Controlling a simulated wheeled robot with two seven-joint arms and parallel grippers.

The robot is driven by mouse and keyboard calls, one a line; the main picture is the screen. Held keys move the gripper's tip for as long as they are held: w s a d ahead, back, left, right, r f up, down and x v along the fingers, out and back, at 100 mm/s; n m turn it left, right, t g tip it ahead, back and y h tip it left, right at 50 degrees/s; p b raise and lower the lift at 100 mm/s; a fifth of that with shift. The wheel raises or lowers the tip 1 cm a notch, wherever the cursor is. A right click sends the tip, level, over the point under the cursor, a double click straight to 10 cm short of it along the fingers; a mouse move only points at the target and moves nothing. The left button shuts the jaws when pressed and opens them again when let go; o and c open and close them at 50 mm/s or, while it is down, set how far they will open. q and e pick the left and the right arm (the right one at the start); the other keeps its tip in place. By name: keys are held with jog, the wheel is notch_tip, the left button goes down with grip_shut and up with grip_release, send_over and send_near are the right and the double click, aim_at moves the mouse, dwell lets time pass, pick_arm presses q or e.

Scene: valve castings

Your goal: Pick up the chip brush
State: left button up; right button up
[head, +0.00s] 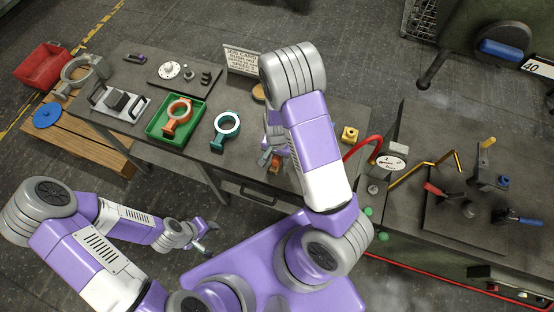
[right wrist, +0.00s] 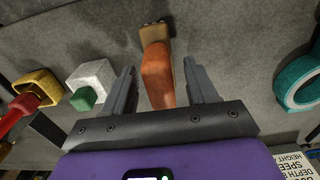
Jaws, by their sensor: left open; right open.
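The chip brush (right wrist: 157,72), with an orange-brown handle and a darker tan end, lies on the grey bench top in the right wrist view. My right gripper (right wrist: 160,82) is open, with one finger on each side of the handle in that view; I see no clear contact. In the head view, the brush (head: 275,162) shows only as a small orange patch, and my right gripper (head: 268,150) is over it, partly hidden by my right arm. My left gripper (head: 207,238) is open and empty, low and in front of the bench.
A teal ring casting (head: 219,145) lies left of the brush; an orange casting (head: 169,126) sits in a green tray (head: 196,108). A yellow part (head: 349,135) and a white block (right wrist: 92,74) lie on the brush's other side. A sign (head: 241,60) stands at the back.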

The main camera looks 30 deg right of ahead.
jog(key=shift+f, duration=0.3)
jog(key=shift+c, duration=0.4)
grip_shut()
notch_tip(320, 180, up, 10)
jog(key=p, duration=0.2)
jog(key=shift+p, duration=0.35)
